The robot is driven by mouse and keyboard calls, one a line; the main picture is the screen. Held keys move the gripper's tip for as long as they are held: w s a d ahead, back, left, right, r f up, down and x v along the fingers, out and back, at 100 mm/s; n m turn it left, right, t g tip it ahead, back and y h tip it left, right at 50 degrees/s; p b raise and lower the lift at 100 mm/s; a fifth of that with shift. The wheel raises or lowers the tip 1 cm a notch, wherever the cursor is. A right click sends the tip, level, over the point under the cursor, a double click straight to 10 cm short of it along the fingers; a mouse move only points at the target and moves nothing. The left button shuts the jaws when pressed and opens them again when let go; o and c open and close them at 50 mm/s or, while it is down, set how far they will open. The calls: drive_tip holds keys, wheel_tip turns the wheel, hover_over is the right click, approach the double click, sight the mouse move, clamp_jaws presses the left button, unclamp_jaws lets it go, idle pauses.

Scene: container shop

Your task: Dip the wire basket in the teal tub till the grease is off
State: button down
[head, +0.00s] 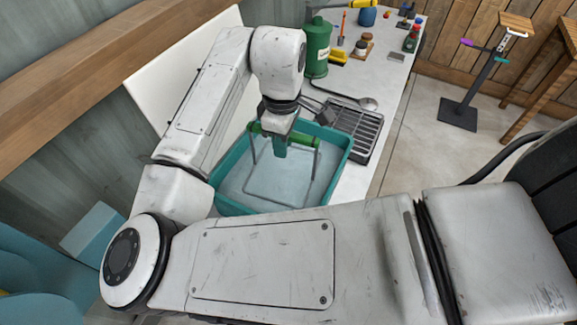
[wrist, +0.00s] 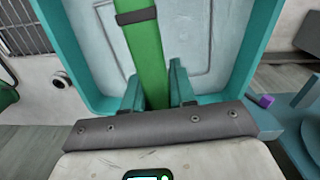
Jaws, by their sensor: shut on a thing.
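The teal tub (head: 335,172) stands on the white counter below my arm, with pale bluish liquid or a pale floor inside. My gripper (head: 280,148) is over the tub, shut on the green handle (head: 302,137) of the wire basket. The basket's grey wire frame (head: 247,178) hangs down from the handle inside the tub walls. I cannot tell how deep it sits or see any grease. In the wrist view the handle (wrist: 143,45), with a dark band, runs between the teal fingers (wrist: 155,92), and the tub's rim (wrist: 240,60) surrounds it.
A green canister (head: 318,50) and several small bottles and tools stand farther back. A stand (head: 473,85) is on the floor at right.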

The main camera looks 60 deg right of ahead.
wheel_tip(320, 180, up, 6)
drive_tip(key=p, duration=0.5)
drive_tip(key=shift+f, duration=0.2)
wheel_tip(320, 180, up, 2)
drive_tip(key=shift+r+p, duration=0.15)
drive_tip(key=shift+p, duration=0.6)
drive_tip(key=shift+r, duration=2.8)
wheel_tip(320, 180, up, 3)
